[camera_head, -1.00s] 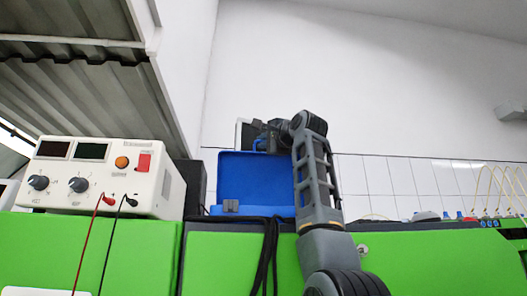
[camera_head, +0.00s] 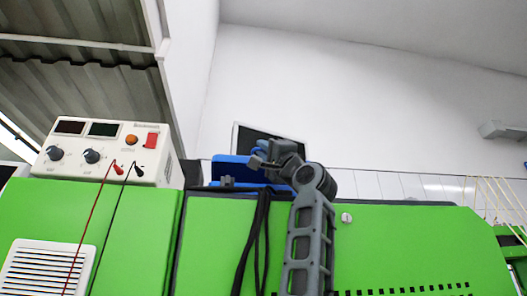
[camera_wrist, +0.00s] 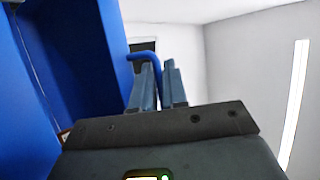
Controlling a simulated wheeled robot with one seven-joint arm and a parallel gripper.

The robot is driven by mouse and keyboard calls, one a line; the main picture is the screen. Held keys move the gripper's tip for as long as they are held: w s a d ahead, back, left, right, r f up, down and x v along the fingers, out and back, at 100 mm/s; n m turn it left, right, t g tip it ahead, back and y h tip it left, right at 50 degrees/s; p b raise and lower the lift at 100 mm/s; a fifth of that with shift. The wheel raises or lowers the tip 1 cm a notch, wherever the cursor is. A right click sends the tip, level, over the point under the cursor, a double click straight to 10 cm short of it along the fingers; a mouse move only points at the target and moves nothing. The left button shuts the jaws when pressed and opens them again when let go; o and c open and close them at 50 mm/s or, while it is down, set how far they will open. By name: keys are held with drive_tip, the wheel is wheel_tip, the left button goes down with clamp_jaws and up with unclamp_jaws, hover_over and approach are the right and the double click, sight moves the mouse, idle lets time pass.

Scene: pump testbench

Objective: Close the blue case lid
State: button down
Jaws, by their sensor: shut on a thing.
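The blue case (camera_head: 228,171) stands on top of the green bench, with its blue lid raised. A dark latch (camera_head: 227,182) shows on its front. My gripper (camera_head: 262,153) is at the lid's upper right, partly hiding it. In the wrist view, the blue lid panel (camera_wrist: 75,45) fills the left side. A curved blue handle (camera_wrist: 146,56) lies at the tips of my gripper's fingers (camera_wrist: 160,82), which are shut on it. The inside of the case is hidden from this low viewpoint.
A white power supply (camera_head: 104,150) with red and black leads stands on the bench at left. A dark screen (camera_head: 240,139) stands behind the case. Black cables (camera_head: 258,235) hang down the bench front. Thin yellow wires (camera_head: 495,198) are at far right.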

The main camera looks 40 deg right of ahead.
drive_tip(key=shift+s+a+f, duration=0.1)
drive_tip(key=shift+s+f, duration=0.05)
drive_tip(key=shift+f, duration=0.5)
drive_tip(key=c, duration=1.5)
unclamp_jaws()
drive_tip(key=shift+f, duration=0.1)
drive_tip(key=b+v, duration=0.1)
drive_tip(key=v, duration=0.6)
drive_tip(key=shift+s+f+b, duration=0.2)
drive_tip(key=shift+s+b, duration=0.1)
drive_tip(key=shift+b, duration=0.05)
drive_tip(key=shift+c, duration=0.3)
